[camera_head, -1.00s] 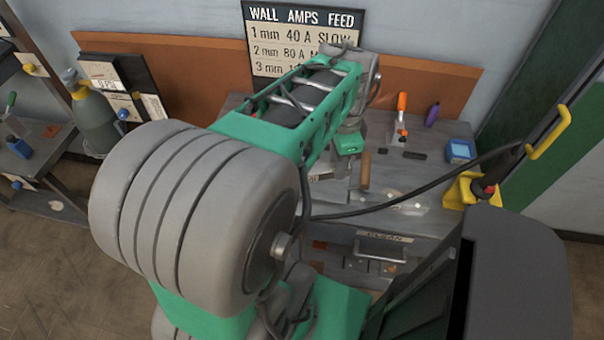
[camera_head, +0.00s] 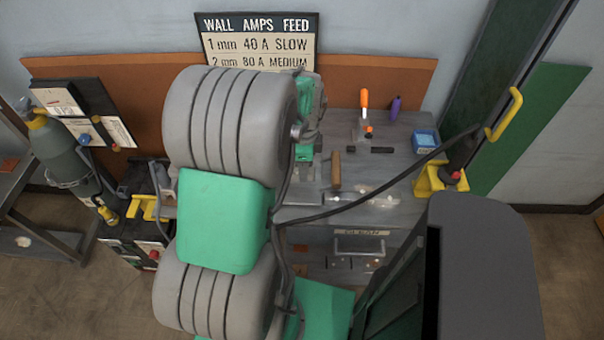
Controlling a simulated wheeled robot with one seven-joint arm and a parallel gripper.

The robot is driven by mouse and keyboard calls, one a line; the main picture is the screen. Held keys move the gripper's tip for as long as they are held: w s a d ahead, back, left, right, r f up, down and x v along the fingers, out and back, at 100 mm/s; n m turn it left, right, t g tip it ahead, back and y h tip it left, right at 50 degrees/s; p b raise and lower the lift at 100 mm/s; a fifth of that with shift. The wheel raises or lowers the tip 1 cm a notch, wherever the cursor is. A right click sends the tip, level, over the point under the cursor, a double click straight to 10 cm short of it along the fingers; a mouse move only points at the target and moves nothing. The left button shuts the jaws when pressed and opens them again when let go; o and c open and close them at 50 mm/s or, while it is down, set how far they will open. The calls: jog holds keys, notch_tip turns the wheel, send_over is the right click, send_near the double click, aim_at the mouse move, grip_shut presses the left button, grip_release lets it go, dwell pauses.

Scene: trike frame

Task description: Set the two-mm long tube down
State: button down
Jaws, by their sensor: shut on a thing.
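My gripper (camera_head: 305,157) shows only in part, low behind my large grey and green arm links, over the left part of the workbench (camera_head: 408,207). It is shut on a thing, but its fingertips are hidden. I cannot make out the two-mm long tube as a separate shape, or whether it touches the bench.
A wooden handle (camera_head: 337,171), an orange-handled tool (camera_head: 365,110), a purple bottle (camera_head: 395,108) and a blue box (camera_head: 425,142) are on the bench. A black cable (camera_head: 375,195) crosses it. A yellow holder (camera_head: 432,180) is at the right edge. A gas cylinder (camera_head: 62,155) stands left.

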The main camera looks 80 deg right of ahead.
jog(key=shift+w+d+f, duration=0.1)
jog(key=shift+f, duration=0.85)
jog(key=shift+w+d+f, duration=0.1)
jog(key=shift+f, duration=0.8)
jog(key=shift+f, duration=0.1)
jog(key=c, duration=1.1)
grip_release()
